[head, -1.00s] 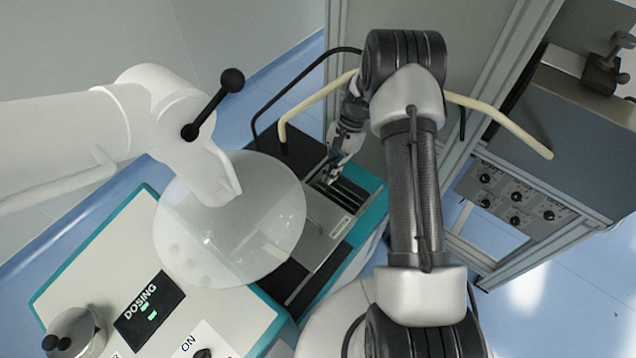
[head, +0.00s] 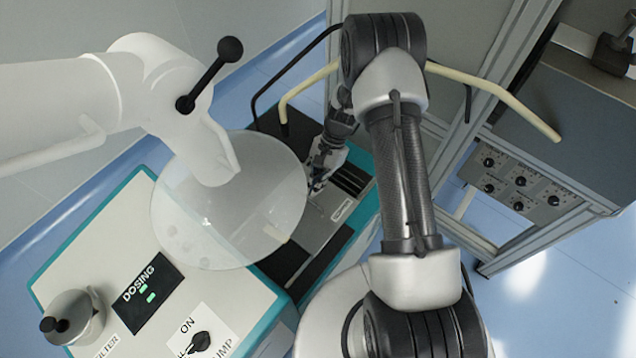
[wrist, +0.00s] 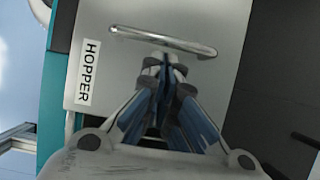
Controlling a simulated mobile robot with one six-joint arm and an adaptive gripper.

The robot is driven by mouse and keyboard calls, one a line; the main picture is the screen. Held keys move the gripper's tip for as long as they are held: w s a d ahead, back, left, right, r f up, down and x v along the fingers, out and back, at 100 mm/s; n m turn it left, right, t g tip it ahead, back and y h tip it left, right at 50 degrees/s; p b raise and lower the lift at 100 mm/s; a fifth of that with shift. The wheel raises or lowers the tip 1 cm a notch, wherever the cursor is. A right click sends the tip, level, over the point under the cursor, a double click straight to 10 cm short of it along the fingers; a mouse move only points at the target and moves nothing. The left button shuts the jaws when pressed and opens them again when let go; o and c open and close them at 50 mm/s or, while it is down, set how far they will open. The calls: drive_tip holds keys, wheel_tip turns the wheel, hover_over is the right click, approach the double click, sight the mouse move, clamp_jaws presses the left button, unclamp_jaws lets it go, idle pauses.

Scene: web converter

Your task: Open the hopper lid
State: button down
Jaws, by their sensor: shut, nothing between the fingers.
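The hopper lid (wrist: 208,18) is a flat grey plate with a white HOPPER label (wrist: 87,72) and a thin metal bar handle (wrist: 165,41). In the head view the lid (head: 318,232) lies flat on the teal-edged machine, partly behind the clear round shield. My gripper (wrist: 162,62) is shut and empty, its fingertips close to the handle's middle in the wrist view. Whether they touch the handle cannot be told. In the head view my gripper (head: 314,190) is over the lid, small and partly hidden by its own links.
A clear round shield (head: 235,215) on a white arm (head: 60,95) with a black lever (head: 215,72) stands left of my gripper. Cream and black bent rails (head: 300,88) run behind. A control cabinet (head: 520,180) is at right. A DOSING panel (head: 146,285) sits at front left.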

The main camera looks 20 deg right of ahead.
drive_tip(key=s+a, duration=0.1)
drive_tip(key=a, duration=0.1)
drive_tip(key=s+a, duration=0.3)
drive_tip(key=a, duration=0.2)
drive_tip(key=shift+s+a+p, duration=0.1)
drive_tip(key=shift+s+p, duration=0.2)
drive_tip(key=shift+s, duration=0.1)
